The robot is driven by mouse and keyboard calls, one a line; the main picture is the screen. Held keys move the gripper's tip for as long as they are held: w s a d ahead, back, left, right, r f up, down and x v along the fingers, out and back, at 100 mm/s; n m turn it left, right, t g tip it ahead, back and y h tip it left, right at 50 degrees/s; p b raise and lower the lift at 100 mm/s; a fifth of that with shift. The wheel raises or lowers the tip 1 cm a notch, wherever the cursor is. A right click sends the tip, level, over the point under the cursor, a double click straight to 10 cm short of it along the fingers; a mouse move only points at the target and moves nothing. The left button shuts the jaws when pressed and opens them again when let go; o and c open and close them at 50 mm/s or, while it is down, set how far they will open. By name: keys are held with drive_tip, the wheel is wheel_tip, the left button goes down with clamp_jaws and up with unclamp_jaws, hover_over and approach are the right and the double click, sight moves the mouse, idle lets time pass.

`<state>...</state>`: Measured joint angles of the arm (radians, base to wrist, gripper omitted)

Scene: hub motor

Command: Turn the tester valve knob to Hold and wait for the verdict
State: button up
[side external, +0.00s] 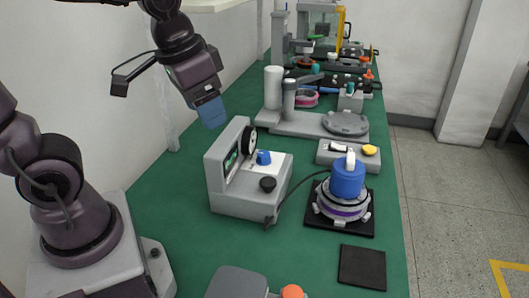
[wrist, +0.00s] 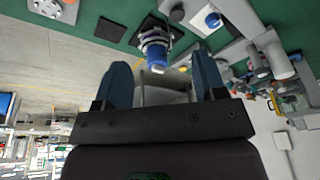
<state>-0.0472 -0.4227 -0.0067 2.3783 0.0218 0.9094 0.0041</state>
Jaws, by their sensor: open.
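The grey tester (side external: 226,197) stands on the green bench with a round dial (side external: 249,144) on its upright panel. A blue knob (side external: 263,157) and a black knob (side external: 268,184) sit on its top; the blue one also shows in the wrist view (wrist: 213,20). Labels, the Hold mark and any verdict are too small to read. My gripper (side external: 211,115) is raised above and left of the tester in the side view, apart from it. In the wrist view its blue fingers (wrist: 160,66) are spread open with nothing between them.
A hub motor assembly with a blue cap (side external: 348,178) sits on a black mat right of the tester, with a dark hose between them. A black pad (side external: 362,267) lies in front. A grey press stand (side external: 289,100) and a button box (side external: 349,155) stand behind.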

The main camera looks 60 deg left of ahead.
drive_tip(key=w+a+f+m+g, duration=0.1)
drive_tip(key=w+a+f+g, duration=0.1)
drive_tip(key=w, duration=0.3)
drive_tip(key=w+a+f+m+g, duration=0.1)
drive_tip(key=w+a+f, duration=0.15)
drive_tip(key=w, duration=0.35)
drive_tip(key=m+g+y, duration=0.3)
drive_tip(key=m, duration=0.5)
approach(264, 153)
drive_tip(key=x, duration=0.9)
drive_tip(key=shift+f, duration=0.2)
